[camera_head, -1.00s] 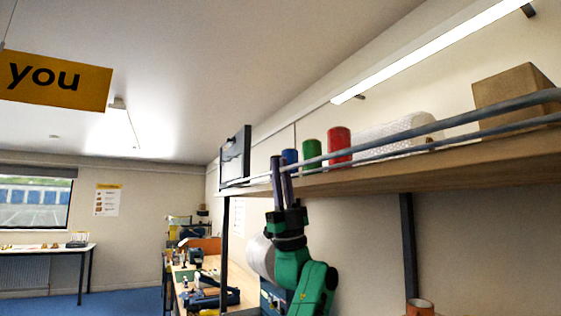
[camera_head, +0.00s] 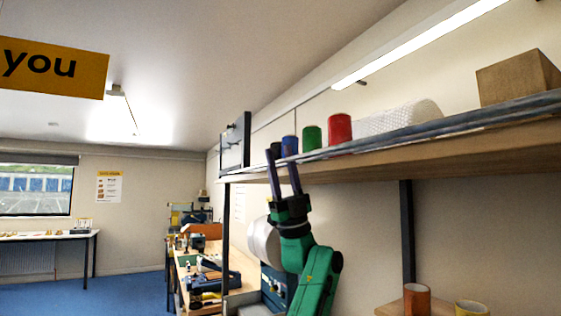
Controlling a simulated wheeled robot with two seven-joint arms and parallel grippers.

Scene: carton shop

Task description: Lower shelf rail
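The shelf rail (camera_head: 450,125) is a grey metal bar along the front edge of the upper wooden shelf (camera_head: 440,156). Its bars lie close together, low against the shelf edge. My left gripper (camera_head: 281,164) points up at the rail's left part, below the blue roll. Its two purple fingers are apart, with a visible gap between them. The fingertips overlap the rail in the picture; I cannot tell whether they touch it. My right gripper is not in view.
On the shelf stand a blue roll (camera_head: 289,146), a green roll (camera_head: 311,138), a red roll (camera_head: 339,128), a bubble-wrap roll (camera_head: 398,118) and a carton (camera_head: 518,78). A dark shelf post (camera_head: 407,230) stands right of my arm. A cluttered bench (camera_head: 240,262) lies behind.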

